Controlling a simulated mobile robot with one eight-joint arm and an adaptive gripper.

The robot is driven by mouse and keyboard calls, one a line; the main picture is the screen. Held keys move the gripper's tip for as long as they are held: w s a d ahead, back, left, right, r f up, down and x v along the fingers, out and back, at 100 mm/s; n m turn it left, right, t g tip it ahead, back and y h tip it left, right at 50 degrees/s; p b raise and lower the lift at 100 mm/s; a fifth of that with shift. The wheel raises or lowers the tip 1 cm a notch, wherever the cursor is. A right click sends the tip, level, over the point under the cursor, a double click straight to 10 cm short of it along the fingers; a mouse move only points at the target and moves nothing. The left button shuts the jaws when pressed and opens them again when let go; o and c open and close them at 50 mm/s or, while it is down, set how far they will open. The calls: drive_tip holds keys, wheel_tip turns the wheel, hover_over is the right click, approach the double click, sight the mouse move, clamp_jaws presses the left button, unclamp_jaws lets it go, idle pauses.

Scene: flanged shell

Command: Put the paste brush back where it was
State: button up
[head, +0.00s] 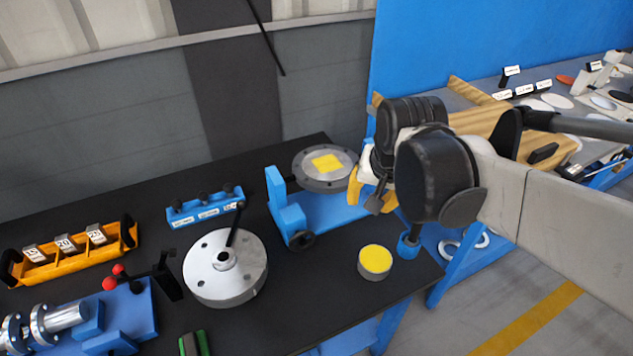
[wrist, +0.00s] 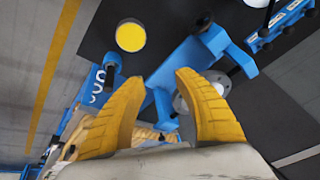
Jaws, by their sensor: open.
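A small blue cup (head: 408,247) stands near the table's right corner. A short dark stem (head: 411,233), which looks like the paste brush, rises from it; my arm hides its upper part. In the wrist view a blue holder with a dark end (wrist: 110,62) shows left of my fingers; bristles cannot be made out. A round pot of yellow paste (head: 375,261) stands left of the cup, and also shows in the wrist view (wrist: 130,36). My gripper (head: 372,190) is open above the right side of the table, with nothing visible between its yellow fingers (wrist: 163,105).
A round metal cover (head: 225,270) with a dark handle lies left. An orange rack (head: 70,252) and blue rack (head: 205,207) stand farther left. The table edge is close to the cup.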

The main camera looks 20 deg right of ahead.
drive_tip(key=s+a+r+n+t+y, duration=0.1)
drive_tip(key=s+a+n+t, duration=0.2)
drive_tip(key=a+n, duration=0.3)
drive_tip(key=s+a, duration=0.1)
drive_tip(key=a, duration=0.1)
drive_tip(key=shift+a+n, duration=0.3)
drive_tip(key=shift+n, duration=0.1)
drive_tip(key=shift+s+r, duration=0.1)
idle(0.4)
